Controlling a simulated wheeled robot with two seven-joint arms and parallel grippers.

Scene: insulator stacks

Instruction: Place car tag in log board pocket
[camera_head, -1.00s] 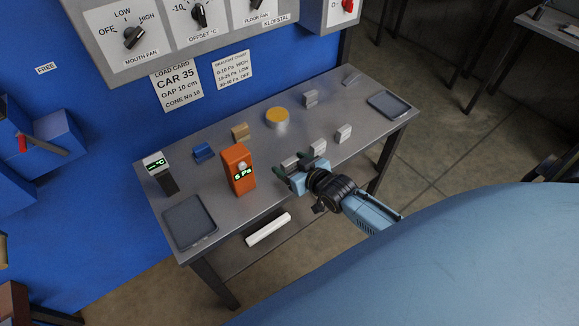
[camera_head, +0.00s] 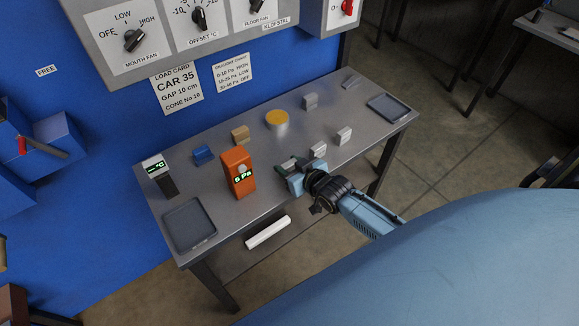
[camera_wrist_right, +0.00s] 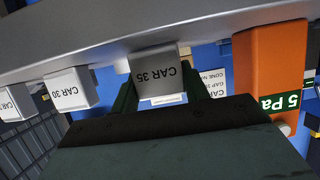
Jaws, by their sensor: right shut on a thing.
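The tag marked CAR 35 (camera_wrist_right: 158,74) is between the two fingers of my right gripper (camera_wrist_right: 165,88) in the right wrist view, its lettering upside down. My right gripper also shows in the head view (camera_head: 288,168), shut on this tag at the front edge of the steel table (camera_head: 262,195). The gripper and its fingers mostly hide the tag there. The tag appears to be still at table level. I cannot make out a log board pocket in these frames. My left gripper is not in view.
Two pale tags (camera_head: 318,150) (camera_head: 344,136) stand to the right of the gripper. An orange gauge (camera_head: 238,172) stands close on its left. A yellow-topped tin (camera_head: 277,119), a tan block (camera_head: 240,134), a blue block (camera_head: 203,152) and two dark trays (camera_head: 190,224) (camera_head: 389,107) share the table.

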